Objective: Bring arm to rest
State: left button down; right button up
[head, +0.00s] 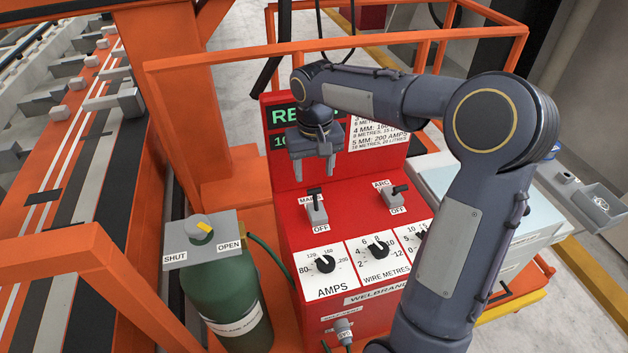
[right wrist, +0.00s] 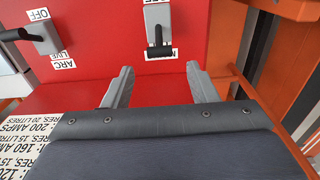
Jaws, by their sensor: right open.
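My right gripper (head: 312,174) is open and empty, its fingers pointing down in front of the red welder panel (head: 284,226). In the right wrist view its fingers (right wrist: 160,85) are apart with nothing between them. Just beyond them is the mains switch (right wrist: 157,24), its black lever at the label end, away from OFF. The mains switch (head: 316,208) is just below the gripper in the head view, apart from it. The arc switch (head: 393,196) is to its right, its lever pointing sideways. My left gripper is out of view.
A green gas bottle (head: 226,300) with a SHUT/OPEN valve (head: 201,233) stands left of the panel. Dials (head: 377,250) are below the switches. Orange rails (head: 330,45) surround the welder. A pale blue box (head: 440,180) is at the right, partly behind my arm.

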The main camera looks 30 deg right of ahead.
jog(key=shift+r, duration=0.4)
jog(key=shift+s+r, duration=0.1)
jog(key=shift+s, duration=0.1)
jog(key=s+a+t+y, duration=0.2)
jog(key=s+a, duration=0.1)
jog(key=s, duration=0.8)
jog(key=s+a+n+t+y, duration=0.1)
jog(key=s+a+t, duration=0.2)
jog(key=s, duration=0.9)
jog(key=shift+s+a+f+y, duration=0.2)
jog(key=shift+a+f+y, duration=0.25)
jog(key=shift+a, duration=0.35)
jog(key=shift+c, duration=0.3)
